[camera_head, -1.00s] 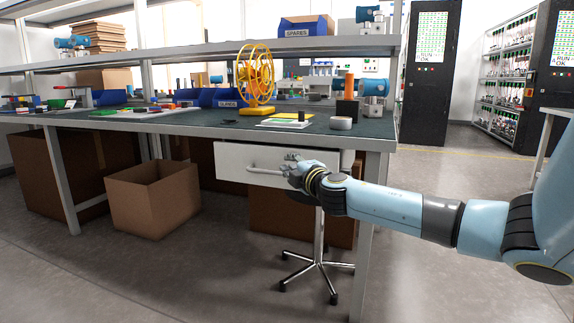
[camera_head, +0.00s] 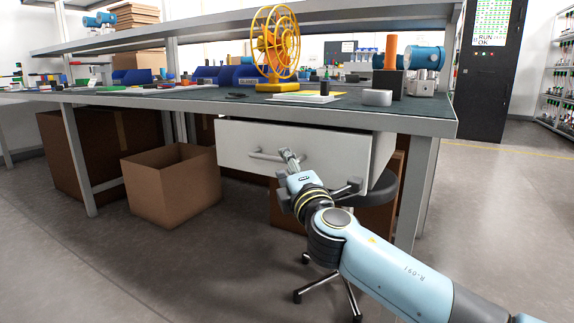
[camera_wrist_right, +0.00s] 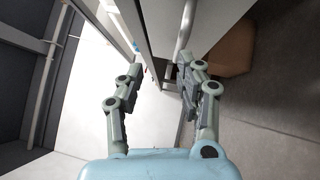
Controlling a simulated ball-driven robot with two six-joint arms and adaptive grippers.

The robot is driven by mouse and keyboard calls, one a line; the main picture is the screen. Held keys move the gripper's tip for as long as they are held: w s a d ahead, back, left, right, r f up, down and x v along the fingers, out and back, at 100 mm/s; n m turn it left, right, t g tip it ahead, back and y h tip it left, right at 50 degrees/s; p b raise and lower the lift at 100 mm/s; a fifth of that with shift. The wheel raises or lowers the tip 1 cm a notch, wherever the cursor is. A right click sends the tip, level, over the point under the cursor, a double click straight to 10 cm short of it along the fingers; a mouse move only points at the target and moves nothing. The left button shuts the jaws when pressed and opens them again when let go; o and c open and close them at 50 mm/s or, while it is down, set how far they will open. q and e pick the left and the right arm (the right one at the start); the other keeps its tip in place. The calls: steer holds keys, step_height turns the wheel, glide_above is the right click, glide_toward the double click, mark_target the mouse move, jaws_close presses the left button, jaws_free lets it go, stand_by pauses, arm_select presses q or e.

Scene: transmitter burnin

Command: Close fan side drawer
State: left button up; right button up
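The white drawer (camera_head: 232,146) under the workbench below the yellow fan (camera_head: 276,45) stands pulled out; its right side wall shows in the head view. A grey bar handle (camera_head: 262,156) runs across its front. My right gripper (camera_head: 290,158) is at the right end of this handle. In the right wrist view my right gripper (camera_wrist_right: 162,72) has its fingers spread apart, with the drawer front (camera_wrist_right: 160,25) and the handle (camera_wrist_right: 185,30) ahead near the fingertips. I cannot tell whether a finger touches the handle. My left gripper is not in view.
The workbench (camera_head: 420,124) has a leg (camera_head: 417,190) right of the drawer. A stool (camera_head: 383,190) stands partly under the drawer, behind my right arm. An open cardboard box (camera_head: 175,190) stands on the floor at left. Floor in front is clear.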

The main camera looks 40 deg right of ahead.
mark_target(274, 160)
steer(key=shift+m, duration=0.3)
steer(key=w+d, duration=0.1)
steer(key=w, duration=0.2)
steer(key=w+d+f+b, duration=0.1)
steer(key=w, duration=0.2)
steer(key=w+d+b, duration=0.1)
steer(key=w, duration=0.2)
steer(key=shift+w+d+f, duration=0.15)
steer(key=shift+w+f, duration=0.1)
steer(key=shift+f, duration=0.05)
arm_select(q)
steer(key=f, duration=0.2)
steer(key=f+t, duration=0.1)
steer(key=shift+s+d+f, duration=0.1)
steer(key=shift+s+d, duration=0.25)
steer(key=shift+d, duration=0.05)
arm_select(e)
jaws_close()
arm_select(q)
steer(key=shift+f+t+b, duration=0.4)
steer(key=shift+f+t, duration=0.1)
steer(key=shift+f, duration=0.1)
arm_select(e)
steer(key=d, duration=0.1)
steer(key=w+d, duration=0.1)
steer(key=d, duration=0.2)
steer(key=shift+w+r, duration=0.1)
steer(key=shift+w, duration=0.25)
